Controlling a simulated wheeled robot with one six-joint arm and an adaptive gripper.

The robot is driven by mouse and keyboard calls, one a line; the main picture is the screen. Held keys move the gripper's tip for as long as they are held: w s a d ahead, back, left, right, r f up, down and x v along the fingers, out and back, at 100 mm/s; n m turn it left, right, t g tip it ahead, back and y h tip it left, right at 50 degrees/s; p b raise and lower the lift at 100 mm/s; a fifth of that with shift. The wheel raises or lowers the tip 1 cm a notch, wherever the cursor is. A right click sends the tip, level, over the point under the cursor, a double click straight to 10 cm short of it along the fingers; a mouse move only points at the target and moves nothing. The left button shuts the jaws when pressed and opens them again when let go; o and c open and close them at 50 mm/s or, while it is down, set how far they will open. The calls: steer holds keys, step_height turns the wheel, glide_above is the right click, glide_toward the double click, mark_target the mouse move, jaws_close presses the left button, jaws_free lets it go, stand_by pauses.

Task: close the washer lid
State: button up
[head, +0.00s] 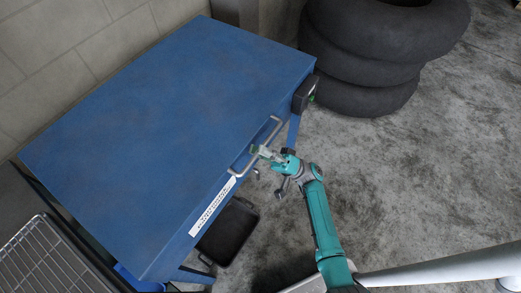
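The blue washer lid (185,95) shows as a broad flat top seen from above. It looks down on the washer body, with no gap visible along its front edge. A grey bar handle (273,128) runs along the front edge. My gripper (258,151) is at the middle of this handle, its fingertips at or very near the bar. The fingers are small here, and I cannot tell whether they are closed around the bar or only beside it.
Stacked black tyres (375,45) stand behind on the right. A black bin (229,232) is below the front edge. A wire rack (40,262) is at lower left. The concrete floor at right is clear.

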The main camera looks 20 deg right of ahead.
steer(key=v, duration=1.1)
steer(key=shift+d+f, duration=0.2)
steer(key=shift+f, duration=0.1)
steer(key=s+a+f+m+t+h, duration=0.1)
steer(key=s+a+f+m+h, duration=0.2)
steer(key=a+f+m+h, duration=0.45)
steer(key=s+a+f+g+h, duration=0.2)
steer(key=s+a+f+h, duration=0.25)
steer(key=s+f, duration=0.3)
steer(key=s+a+f+g+h, duration=0.1)
steer(key=s+a+f+h, duration=0.2)
steer(key=s+f+h, duration=0.45)
steer(key=s+d+r+n+t+h, duration=0.1)
steer(key=s+d+r+n+h, duration=0.25)
steer(key=s+d+r, duration=0.6)
step_height(320, 180, up, 22)
steer(key=s+n+t+h, duration=0.1)
steer(key=s+n+t, duration=0.1)
steer(key=n+t, duration=0.2)
steer(key=shift+s+d+t, duration=0.2)
steer(key=shift+s+t, duration=0.1)
steer(key=shift+t, duration=0.1)
